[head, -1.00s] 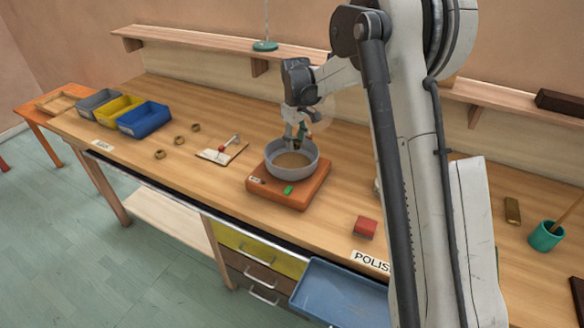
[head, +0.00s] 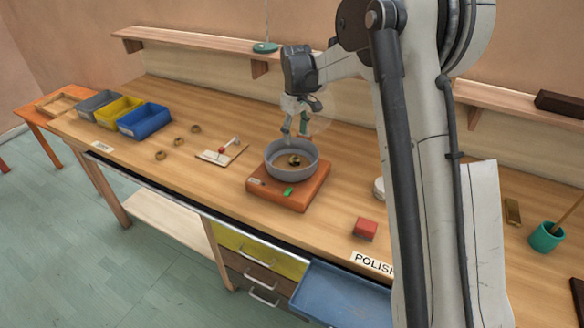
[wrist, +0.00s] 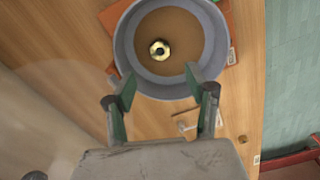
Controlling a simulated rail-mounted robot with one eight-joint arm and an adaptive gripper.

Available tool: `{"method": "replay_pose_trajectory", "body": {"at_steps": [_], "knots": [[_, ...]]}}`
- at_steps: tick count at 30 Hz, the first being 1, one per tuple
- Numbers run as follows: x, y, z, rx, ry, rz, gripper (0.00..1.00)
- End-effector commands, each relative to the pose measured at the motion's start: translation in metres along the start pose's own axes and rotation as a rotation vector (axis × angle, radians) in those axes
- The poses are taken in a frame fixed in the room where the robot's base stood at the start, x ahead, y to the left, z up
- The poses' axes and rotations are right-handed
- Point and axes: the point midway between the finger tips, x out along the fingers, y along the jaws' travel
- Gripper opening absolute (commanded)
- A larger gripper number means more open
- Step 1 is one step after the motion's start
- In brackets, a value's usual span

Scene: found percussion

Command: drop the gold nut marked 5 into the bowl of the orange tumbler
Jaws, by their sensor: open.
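The orange tumbler (head: 309,193) stands on the bench with a grey bowl (head: 273,169) on top. A gold nut (head: 294,160) lies inside the bowl on its brown floor; its mark cannot be read. In the wrist view the nut (wrist: 159,49) rests in the bowl (wrist: 122,45), apart from its wall. The tumbler's orange base (wrist: 113,14) shows behind the rim. My gripper (head: 295,133) is open and empty above the far side of the bowl. In the wrist view its two green-padded fingers (wrist: 163,98) are spread, with the nut beyond them.
Several gold nuts, such as one on the bench (head: 179,142), lie to the left. A white board (head: 220,153) with a red-headed stick lies left of the tumbler. Grey, yellow and blue (head: 145,120) bins stand at the far left. A red block (head: 365,229) lies to the right.

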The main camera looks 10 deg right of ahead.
Motion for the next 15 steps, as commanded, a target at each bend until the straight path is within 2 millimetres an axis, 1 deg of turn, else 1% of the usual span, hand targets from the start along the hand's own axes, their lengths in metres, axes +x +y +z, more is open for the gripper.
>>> {"method": "replay_pose_trajectory", "body": {"at_steps": [1,6,10,15], "knots": [[-0.012,0.000,0.000,0.000,0.000,0.000,0.51],[-0.045,0.000,0.000,0.000,0.000,0.000,0.51],[-0.065,0.000,0.000,0.000,0.000,0.000,0.51],[-0.079,0.000,0.000,0.000,0.000,0.000,0.51]]}}
